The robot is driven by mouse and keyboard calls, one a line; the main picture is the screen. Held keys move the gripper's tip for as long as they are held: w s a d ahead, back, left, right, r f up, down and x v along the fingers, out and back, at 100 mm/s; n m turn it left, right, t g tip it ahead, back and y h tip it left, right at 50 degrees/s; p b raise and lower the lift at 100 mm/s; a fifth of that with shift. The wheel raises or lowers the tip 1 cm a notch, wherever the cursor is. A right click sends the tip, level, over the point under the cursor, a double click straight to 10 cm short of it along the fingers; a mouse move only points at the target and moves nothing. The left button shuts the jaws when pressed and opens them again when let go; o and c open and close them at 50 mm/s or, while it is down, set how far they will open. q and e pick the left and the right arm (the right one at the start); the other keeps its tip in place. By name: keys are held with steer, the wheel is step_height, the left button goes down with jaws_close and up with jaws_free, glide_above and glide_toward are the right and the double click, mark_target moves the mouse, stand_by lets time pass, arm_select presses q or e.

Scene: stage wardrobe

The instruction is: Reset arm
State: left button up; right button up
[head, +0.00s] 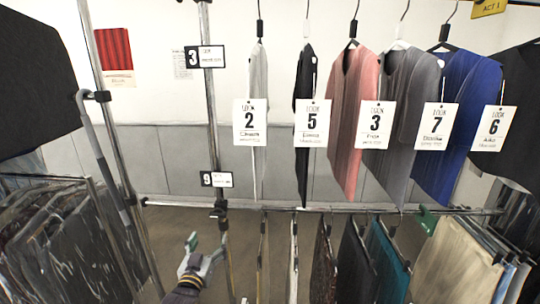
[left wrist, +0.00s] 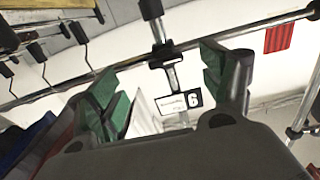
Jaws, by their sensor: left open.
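My left gripper (head: 206,246) is low in the head view, left of centre, in front of the lower part of an upright pole. Its green-padded fingers are spread. In the left wrist view (left wrist: 162,90) the two fingers stand wide apart with nothing gripped. Between them, farther off, shows a white tag (left wrist: 178,102) with a black number block, upside down. It appears to be the lower numbered tag (head: 216,179) on the pole in the head view. My right gripper cannot be made out.
An upper row of numbered garments (head: 352,110) hangs at centre and right. A lower rail (head: 330,207) carries more clothes. Dark garments (head: 65,240) hang on a rack at left. Upright poles (head: 208,90) stand near my left arm. A small green piece (head: 428,220) is by the lower rail.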

arm_select(q)
step_height(320, 180, down, 14)
steer(key=d+g, duration=0.1)
steer(key=g, duration=0.1)
steer(key=s+d+f+m+g, duration=0.1)
steer(key=s+f+g, duration=0.4)
steer(key=f, duration=1.2)
steer(key=s+f+g, duration=0.2)
steer(key=s+f, duration=0.7)
steer(key=f, duration=0.7)
steer(key=s+a+f+g, duration=0.2)
steer(key=s+f+g, duration=0.2)
steer(key=s+f, duration=1.25)
steer(key=s+a+f+g, duration=0.2)
steer(key=s, duration=1)
steer(key=s+a+f+g, duration=0.1)
steer(key=s+a+f, duration=0.2)
steer(key=s, duration=0.9)
steer(key=shift+m+g+y, duration=0.3)
steer(key=shift+m+g, duration=0.1)
